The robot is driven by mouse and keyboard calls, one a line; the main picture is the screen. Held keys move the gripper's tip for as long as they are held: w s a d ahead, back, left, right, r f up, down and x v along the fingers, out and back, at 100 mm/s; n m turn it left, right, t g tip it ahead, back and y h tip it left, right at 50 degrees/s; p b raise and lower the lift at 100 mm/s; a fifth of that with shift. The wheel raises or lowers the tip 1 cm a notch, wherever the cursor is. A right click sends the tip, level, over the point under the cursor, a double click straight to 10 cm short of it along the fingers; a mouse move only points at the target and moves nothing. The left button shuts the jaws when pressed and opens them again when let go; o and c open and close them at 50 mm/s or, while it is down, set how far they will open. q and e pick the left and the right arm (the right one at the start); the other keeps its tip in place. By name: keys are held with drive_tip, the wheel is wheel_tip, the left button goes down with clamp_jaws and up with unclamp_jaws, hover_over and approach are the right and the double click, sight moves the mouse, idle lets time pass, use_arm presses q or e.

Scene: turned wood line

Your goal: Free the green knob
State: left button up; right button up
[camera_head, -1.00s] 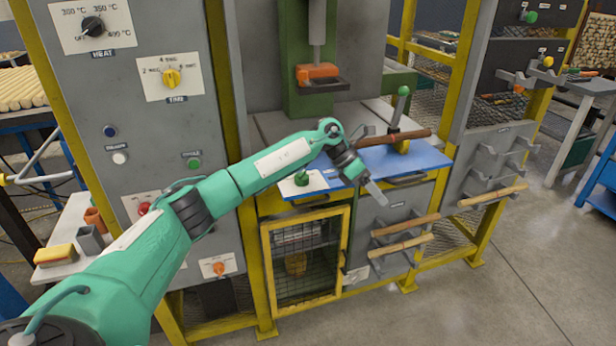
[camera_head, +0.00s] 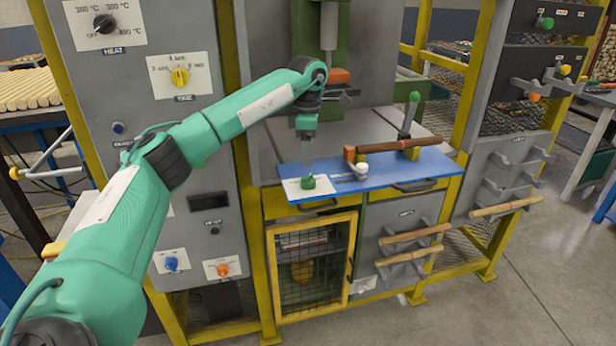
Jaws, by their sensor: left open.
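The green knob (camera_head: 308,182) sits on a white plate at the left end of a blue board (camera_head: 430,173). My left gripper (camera_head: 307,163) points straight down just above the knob. It is open with nothing seen between its fingers. The fingers are small and blurred here, so I cannot tell whether they touch the knob. A thin metal strip (camera_head: 343,178) lies to the right of the knob, beside a white knob (camera_head: 361,170). My right gripper is not in view.
A brown turned wood piece (camera_head: 390,146) lies across an orange block (camera_head: 349,154) and a yellow block (camera_head: 411,153) on the board. A green-balled lever (camera_head: 413,98) stands behind it. The green press (camera_head: 328,70) rises behind my wrist. A control panel (camera_head: 140,120) stands at the left.

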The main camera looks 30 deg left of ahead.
sight(307, 177)
use_arm(q)
wheel_tip(307, 177, down, 8)
drive_tip(key=shift+f, duration=0.2)
drive_tip(key=c, duration=1)
